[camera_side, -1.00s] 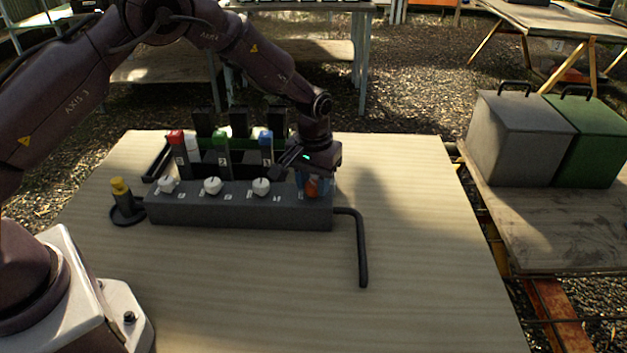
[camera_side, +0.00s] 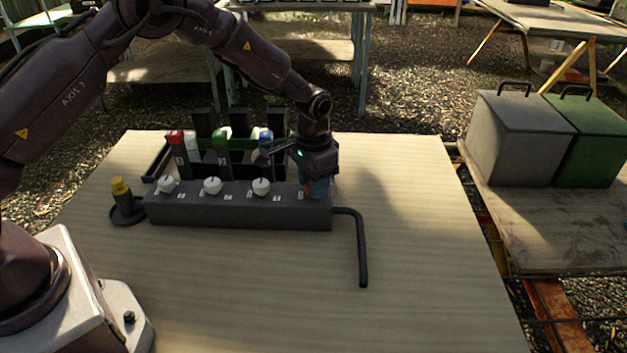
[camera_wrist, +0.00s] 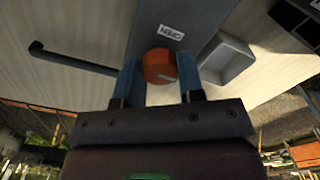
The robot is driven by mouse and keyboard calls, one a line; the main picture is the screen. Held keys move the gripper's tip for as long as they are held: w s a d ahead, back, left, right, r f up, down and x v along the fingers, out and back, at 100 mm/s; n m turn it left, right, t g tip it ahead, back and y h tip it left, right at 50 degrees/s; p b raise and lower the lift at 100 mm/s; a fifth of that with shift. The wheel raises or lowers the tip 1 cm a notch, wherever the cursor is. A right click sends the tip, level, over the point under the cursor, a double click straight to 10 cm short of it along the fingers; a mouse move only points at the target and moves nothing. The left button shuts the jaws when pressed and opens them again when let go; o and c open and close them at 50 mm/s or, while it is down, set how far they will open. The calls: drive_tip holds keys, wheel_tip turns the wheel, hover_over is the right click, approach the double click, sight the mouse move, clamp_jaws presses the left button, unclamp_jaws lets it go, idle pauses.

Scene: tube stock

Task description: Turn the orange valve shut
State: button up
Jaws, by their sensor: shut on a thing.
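The orange valve (camera_wrist: 158,66) is a round knob on the grey manifold block (camera_side: 235,209), at its right end in the side view. In the wrist view my gripper (camera_wrist: 160,72) has its two blue fingers on either side of the knob, shut on it. In the side view my gripper (camera_side: 317,188) comes down on the block's right end and hides most of the valve. A label (camera_wrist: 171,32) sits on the block by the knob; its text is hard to read.
Several white knobs, one of them the nearest white knob (camera_side: 261,187), line the block. A black pipe (camera_side: 361,250) bends from its right end. Behind stands a rack of coloured-cap tubes (camera_side: 222,140). A yellow-topped piece (camera_side: 121,188) stands left. The table front (camera_side: 420,290) is clear.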

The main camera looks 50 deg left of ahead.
idle(0.3)
drive_tip(key=o, duration=0.9)
drive_tip(key=shift+r, duration=0.1)
wheel_tip(320, 180, up, 13)
drive_tip(key=shift+f, duration=0.1)
